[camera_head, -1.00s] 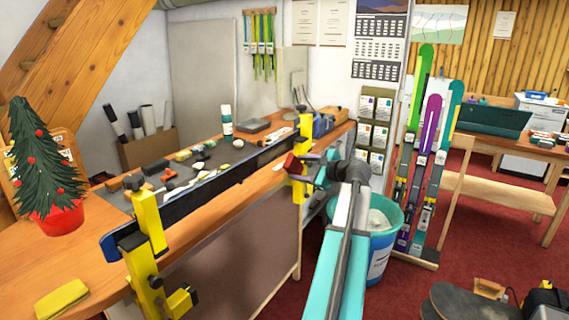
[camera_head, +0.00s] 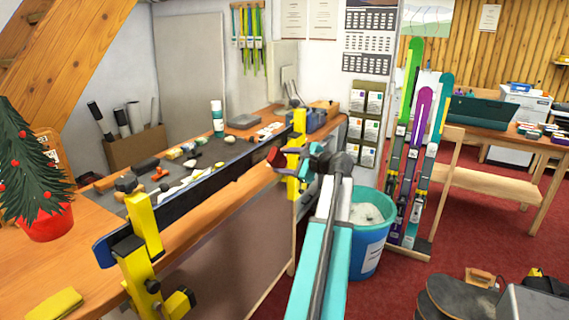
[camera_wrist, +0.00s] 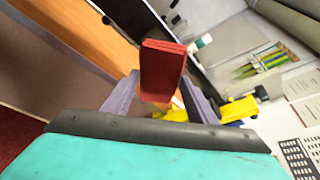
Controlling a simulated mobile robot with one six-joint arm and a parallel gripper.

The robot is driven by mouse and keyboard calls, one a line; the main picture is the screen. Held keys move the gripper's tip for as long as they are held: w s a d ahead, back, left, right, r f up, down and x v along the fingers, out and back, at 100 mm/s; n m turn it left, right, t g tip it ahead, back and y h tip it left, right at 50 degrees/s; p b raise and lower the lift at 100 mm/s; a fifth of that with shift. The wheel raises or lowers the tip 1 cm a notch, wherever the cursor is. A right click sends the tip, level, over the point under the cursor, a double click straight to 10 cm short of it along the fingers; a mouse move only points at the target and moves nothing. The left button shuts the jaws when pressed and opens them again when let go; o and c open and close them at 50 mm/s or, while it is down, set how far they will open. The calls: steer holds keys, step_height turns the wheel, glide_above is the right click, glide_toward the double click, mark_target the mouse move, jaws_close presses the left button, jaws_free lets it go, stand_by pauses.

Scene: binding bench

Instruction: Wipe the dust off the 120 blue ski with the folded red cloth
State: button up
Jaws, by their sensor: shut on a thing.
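The blue ski (camera_head: 200,191) is clamped on its edge along the bench front, held by a near yellow clamp (camera_head: 143,228) and a far yellow clamp (camera_head: 293,182). Its face looks dark blue; dust cannot be made out. My gripper (camera_wrist: 160,98) is shut on the folded red cloth (camera_wrist: 163,68), which sticks out beyond the fingers. In the head view, the cloth (camera_head: 275,156) is near the ski's far end, just left of the far clamp. The ski (camera_wrist: 135,22) passes behind the cloth in the wrist view. Whether they touch cannot be told.
A yellow cloth (camera_head: 54,304) lies at the bench's near corner, and a small tree in a red pot (camera_head: 45,222) stands at left. Tools and a bottle (camera_head: 217,118) are behind the ski.

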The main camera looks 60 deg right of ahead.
steer(key=shift+w+b, duration=0.35)
steer(key=shift+w, duration=2.4)
steer(key=shift+w, duration=1)
steer(key=shift+d, duration=0.1)
steer(key=shift+s+d+p, duration=0.15)
steer(key=shift+d+p, duration=0.35)
steer(key=shift+d, duration=1.05)
steer(key=shift+d, duration=1.5)
steer(key=shift+d+p, duration=0.15)
steer(key=shift+p, duration=0.15)
steer(key=shift+d, duration=1.45)
